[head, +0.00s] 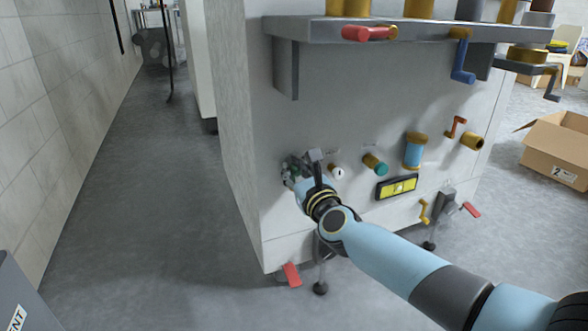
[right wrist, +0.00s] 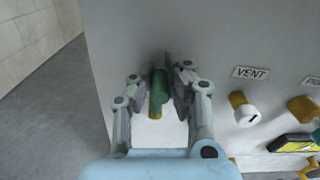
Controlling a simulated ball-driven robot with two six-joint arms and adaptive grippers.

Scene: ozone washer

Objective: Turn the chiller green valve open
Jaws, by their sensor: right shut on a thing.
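The green valve handle (right wrist: 159,86) stands out from the lower left of the grey cabinet front. It looks roughly upright in the right wrist view, with a brass part at its lower end. My right gripper (right wrist: 162,84) has its fingers on both sides of the handle and is shut on it. In the head view my right gripper (head: 291,172) is at the cabinet's left front and mostly hides the handle. I cannot read a chiller label. My left gripper is not in view.
Right of the handle are a brass VENT valve (right wrist: 244,110), a teal-ended knob (head: 376,164) and a yellow display (head: 398,188). A shelf (head: 350,30) with red and blue levers juts out above. A cardboard box (head: 555,150) stands at right.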

